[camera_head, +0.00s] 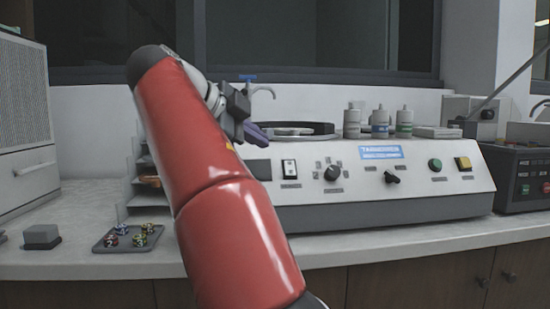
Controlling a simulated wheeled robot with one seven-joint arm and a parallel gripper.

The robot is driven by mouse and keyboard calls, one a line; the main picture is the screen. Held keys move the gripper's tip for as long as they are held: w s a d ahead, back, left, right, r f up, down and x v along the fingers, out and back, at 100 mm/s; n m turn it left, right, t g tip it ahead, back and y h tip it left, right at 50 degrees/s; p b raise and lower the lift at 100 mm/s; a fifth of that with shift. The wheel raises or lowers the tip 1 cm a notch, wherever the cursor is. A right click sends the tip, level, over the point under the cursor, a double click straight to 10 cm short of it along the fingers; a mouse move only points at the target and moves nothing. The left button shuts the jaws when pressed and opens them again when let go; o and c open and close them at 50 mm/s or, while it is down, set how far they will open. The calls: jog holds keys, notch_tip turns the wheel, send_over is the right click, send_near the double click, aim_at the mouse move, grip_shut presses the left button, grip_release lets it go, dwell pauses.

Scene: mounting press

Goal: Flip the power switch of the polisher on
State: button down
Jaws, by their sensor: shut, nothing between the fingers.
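The polisher (330,215) is a long white machine with a sloped front panel on the counter. A black-framed white rocker switch (289,168) sits at the left of its panel; I take it for the power switch, and which way it is set is too small to tell. My gripper (265,134) is shut and empty, its purple fingers pointing right. In the picture it is above and left of the rocker switch, apart from it, in front of the polisher's top left. My red arm hides the polisher's left end.
The panel also has a black knob (332,173), a black lever (392,177), a green button (435,164) and a yellow switch (462,163). Bottles (380,123) stand on top. A tray (103,246) of small colourful pieces and a grey block (41,237) lie left.

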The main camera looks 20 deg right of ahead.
jog(key=b, duration=0.1)
send_over(293, 175)
jog(key=s+a, duration=0.3)
jog(key=s, duration=0.1)
notch_tip(293, 175, down, 5)
jog(key=shift+w+f, duration=0.75)
jog(key=shift+w, duration=0.2)
jog(key=shift+w+d+f, duration=0.25)
jog(key=shift+w+f, duration=0.2)
jog(key=shift+w, duration=0.05)
jog(key=shift+f, duration=0.1)
jog(key=shift+w+f+b, duration=0.1)
jog(key=shift+f+b, duration=0.4)
jog(key=shift+b, duration=0.55)
jog(key=shift+r+p, duration=0.35)
jog(key=shift+r, duration=0.1)
jog(key=shift+r+p, duration=0.65)
jog(key=shift+r, duration=0.1)
